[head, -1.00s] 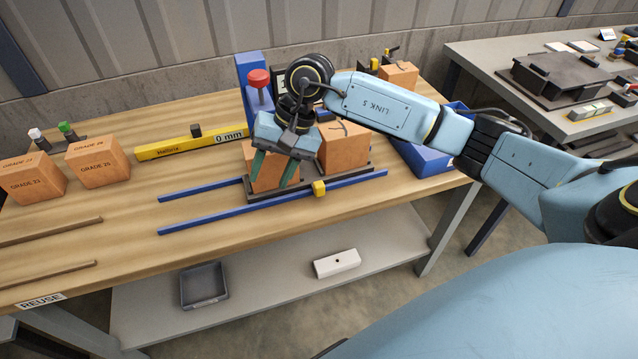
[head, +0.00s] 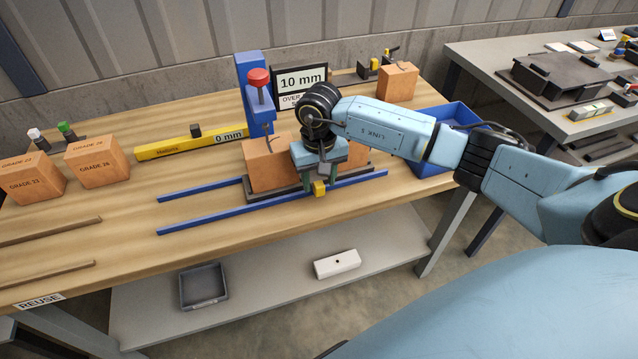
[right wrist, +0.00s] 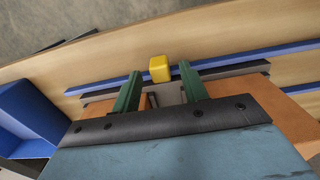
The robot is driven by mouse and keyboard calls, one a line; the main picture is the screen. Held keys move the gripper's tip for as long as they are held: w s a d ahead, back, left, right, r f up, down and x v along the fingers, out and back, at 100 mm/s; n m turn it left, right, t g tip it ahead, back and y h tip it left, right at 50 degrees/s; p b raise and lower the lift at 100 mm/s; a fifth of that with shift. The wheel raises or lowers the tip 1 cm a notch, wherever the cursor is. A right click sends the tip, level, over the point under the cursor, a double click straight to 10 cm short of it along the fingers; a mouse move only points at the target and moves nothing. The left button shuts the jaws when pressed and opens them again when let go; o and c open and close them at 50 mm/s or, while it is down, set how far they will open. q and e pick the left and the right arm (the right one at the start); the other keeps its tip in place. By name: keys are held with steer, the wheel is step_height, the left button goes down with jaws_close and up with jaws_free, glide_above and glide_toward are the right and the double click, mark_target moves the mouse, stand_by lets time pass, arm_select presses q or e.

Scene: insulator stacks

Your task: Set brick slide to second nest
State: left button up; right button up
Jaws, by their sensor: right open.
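The brick slide (head: 262,197) is a dark plate between two blue rails, with a yellow knob (head: 319,188) at its front edge. It carries two orange bricks: the left brick (head: 268,168) shows a crack on top, and the right brick (head: 357,154) is largely hidden behind my arm. My right gripper (head: 320,189) points down at the knob. In the right wrist view its green fingers are apart, with the yellow knob (right wrist: 160,68) lying between their tips; I cannot tell whether they touch it. My left gripper is out of view. No nest is clearly recognisable.
A blue press post with a red knob (head: 258,77) stands behind the slide, beside a sign (head: 302,80) reading 10 mm. A yellow gauge bar (head: 180,145) lies left of it. A blue bin (head: 436,168) is right of the slide. Graded bricks (head: 97,163) stand far left.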

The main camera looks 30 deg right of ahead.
steer(key=shift+f, duration=0.95)
steer(key=shift+c, duration=0.2)
jaws_close()
